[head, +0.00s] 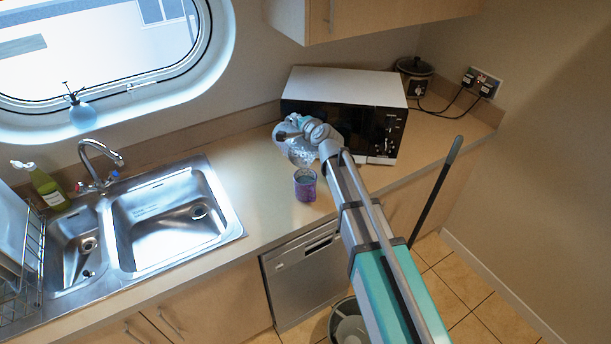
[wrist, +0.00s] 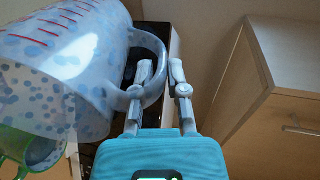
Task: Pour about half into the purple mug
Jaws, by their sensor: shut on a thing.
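The purple mug (head: 305,187) stands upright on the counter in front of the microwave. A pale, see-through jug with blue speckles (head: 296,150) is above and behind the mug in the head view. In the wrist view the jug (wrist: 75,70) fills the left side, with red measuring marks and a handle at its right. My gripper (wrist: 163,72) is shut on the jug's handle. A green-rimmed cup shape (wrist: 32,150) shows below the jug at the lower left; I cannot tell whether it is the mug. The jug's exact tilt and its contents are not clear.
A microwave (head: 345,90) stands close behind the jug, with a dark pot (head: 414,80) to its right. A steel sink (head: 170,220) lies left of the mug. The counter between sink and mug is clear. A wall cupboard (head: 370,15) hangs above.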

